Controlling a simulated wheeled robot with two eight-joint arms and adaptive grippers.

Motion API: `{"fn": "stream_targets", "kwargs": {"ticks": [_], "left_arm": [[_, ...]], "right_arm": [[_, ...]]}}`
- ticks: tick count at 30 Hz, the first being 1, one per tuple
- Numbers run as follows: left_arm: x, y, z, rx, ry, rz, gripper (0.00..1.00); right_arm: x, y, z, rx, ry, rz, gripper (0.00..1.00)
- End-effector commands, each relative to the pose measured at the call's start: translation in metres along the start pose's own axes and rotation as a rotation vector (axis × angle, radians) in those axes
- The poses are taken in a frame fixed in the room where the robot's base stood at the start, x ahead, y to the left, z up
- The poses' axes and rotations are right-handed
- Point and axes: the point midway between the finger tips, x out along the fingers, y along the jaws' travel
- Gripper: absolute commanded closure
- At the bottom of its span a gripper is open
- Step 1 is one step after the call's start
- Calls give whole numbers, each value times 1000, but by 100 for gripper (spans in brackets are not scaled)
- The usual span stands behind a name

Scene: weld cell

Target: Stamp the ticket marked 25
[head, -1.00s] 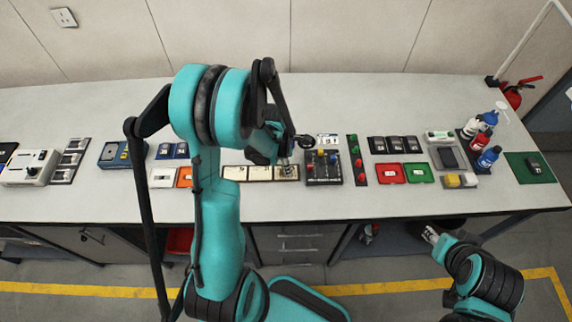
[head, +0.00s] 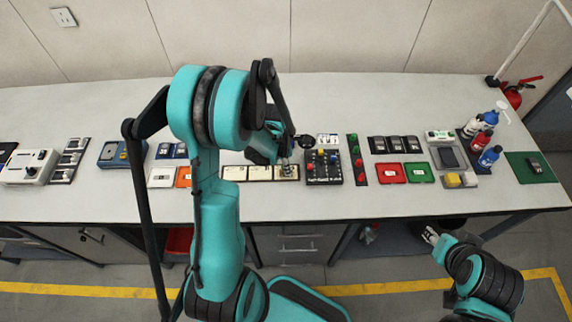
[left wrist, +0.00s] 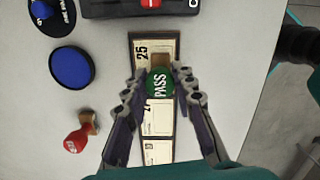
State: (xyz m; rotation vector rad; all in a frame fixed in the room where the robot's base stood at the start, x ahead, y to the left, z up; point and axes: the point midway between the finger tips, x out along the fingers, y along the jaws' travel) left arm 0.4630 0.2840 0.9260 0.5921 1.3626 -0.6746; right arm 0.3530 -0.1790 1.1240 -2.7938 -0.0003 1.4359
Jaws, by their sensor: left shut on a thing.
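A strip of tickets (head: 258,180) lies on the bench, and it also shows in the left wrist view. The ticket marked 25 (left wrist: 140,50) is its end ticket, at the top of the left wrist view and the right end in the head view. My left gripper (left wrist: 160,88) is shut on a stamp with a green PASS knob (left wrist: 160,82). The stamp is over the ticket marked 25 and hides part of it. I cannot tell whether its face touches the paper. My right gripper (head: 431,236) is low, in front of the bench; its fingers are too small to read.
A blue round ink pad (left wrist: 70,67) and a red-knobbed stamp (left wrist: 80,136) lie beside the strip. A dark rack with coloured knobs (head: 322,167) stands just right of the tickets. Red (head: 391,173) and green (head: 419,173) trays lie further right. The bench front is clear.

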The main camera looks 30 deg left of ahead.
Motion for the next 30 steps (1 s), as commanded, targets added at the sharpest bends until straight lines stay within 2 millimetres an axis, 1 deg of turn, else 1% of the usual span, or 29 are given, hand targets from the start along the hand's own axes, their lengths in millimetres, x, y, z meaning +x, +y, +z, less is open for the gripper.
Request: {"fn": "stream_targets", "kwargs": {"ticks": [5, 8, 30], "left_arm": [[0, 0, 0, 0, 1, 0, 93], [-3, 0, 0, 0, 1, 0, 93], [-64, 0, 8, 0, 0, 0, 93]], "right_arm": [[0, 0, 0, 0, 0, 0, 60], [-2, 0, -1, 0, 0, 0, 60], [-36, 0, -26, 0, 0, 0, 60]]}}
